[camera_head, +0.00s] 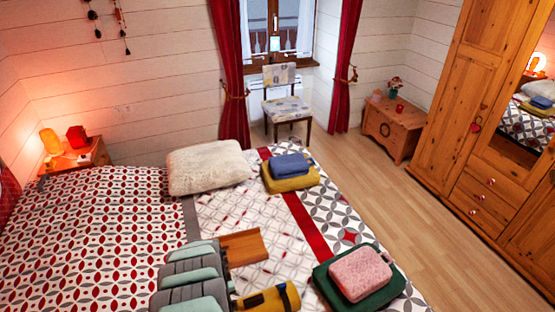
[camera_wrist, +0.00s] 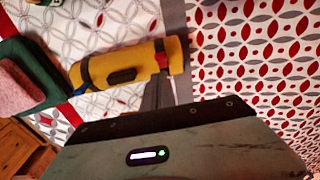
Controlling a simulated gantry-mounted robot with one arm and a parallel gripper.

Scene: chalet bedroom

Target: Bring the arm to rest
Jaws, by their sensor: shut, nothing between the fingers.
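My gripper (camera_wrist: 159,90) shows in the wrist view as dark grey fingers, shut with nothing between them, beside a yellow roll (camera_wrist: 120,68) with dark straps. I cannot tell the gap between the fingertips and the bed. In the head view my grey-green arm is over the front of the bed (camera_head: 95,225), and the fingers cannot be made out there. The yellow roll (camera_head: 262,301) lies just right of the arm, partly cut off by the lower edge. A wooden block (camera_head: 243,247) is close to the arm's right side.
A pink towel (camera_head: 360,273) lies on a dark green folded cloth (camera_head: 330,283) at the bed's right. A blue folded cloth (camera_head: 292,165) lies on a yellow one (camera_head: 290,185), near a cream pillow (camera_head: 207,166). Floor (camera_head: 375,195) is clear before the wardrobe (camera_head: 470,85).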

